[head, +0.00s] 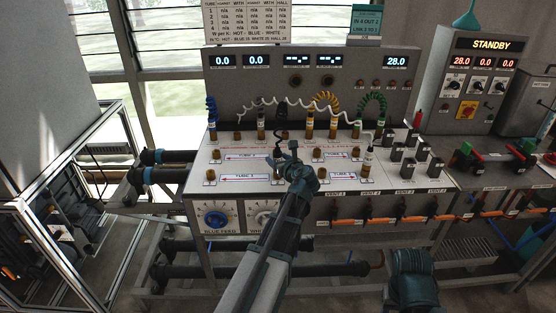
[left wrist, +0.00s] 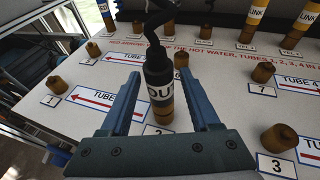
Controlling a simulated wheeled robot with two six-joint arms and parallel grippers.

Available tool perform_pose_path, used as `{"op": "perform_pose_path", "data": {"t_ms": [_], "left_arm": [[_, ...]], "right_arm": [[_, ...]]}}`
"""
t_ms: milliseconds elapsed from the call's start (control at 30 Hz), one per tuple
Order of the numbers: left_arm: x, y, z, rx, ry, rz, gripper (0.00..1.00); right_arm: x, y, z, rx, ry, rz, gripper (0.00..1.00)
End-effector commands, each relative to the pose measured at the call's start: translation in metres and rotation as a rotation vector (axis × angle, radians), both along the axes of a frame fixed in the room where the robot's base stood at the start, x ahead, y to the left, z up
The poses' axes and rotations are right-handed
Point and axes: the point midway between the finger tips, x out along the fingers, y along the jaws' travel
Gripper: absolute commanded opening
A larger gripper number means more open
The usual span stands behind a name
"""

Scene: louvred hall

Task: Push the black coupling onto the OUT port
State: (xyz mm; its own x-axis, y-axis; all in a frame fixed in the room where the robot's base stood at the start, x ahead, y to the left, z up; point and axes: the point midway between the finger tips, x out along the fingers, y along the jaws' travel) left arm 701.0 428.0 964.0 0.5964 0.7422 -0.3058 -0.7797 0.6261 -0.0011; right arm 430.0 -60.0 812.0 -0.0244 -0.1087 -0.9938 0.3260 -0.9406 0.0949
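The fingers are apart, with a gap visible on each side. In the head view my left gripper (head: 290,153) is above the middle of the panel, largely hiding the coupling. I cannot make out a port labelled OUT.
Several bare brass ports stand around, including one by label 7 (left wrist: 263,72) and one by label 3 (left wrist: 279,137). A white coiled line (head: 300,101) crosses behind the gripper.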

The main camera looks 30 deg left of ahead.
Motion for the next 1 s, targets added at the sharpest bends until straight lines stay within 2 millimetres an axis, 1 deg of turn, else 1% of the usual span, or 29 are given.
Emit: {"op": "perform_pose_path", "data": {"t_ms": [300,433,1000], "left_arm": [[0.0,0.0,0.0,0.0,0.0,0.0,0.73],[-0.002,-0.002,0.005,0.0,0.0,0.0,0.73],[-0.025,-0.03,0.056,0.0,0.0,0.0,0.73]], "right_arm": [[0.0,0.0,0.0,0.0,0.0,0.0,0.5],[0.0,0.0,0.005,0.0,0.0,0.0,0.5],[0.0,0.0,0.056,0.0,0.0,0.0,0.5]]}}
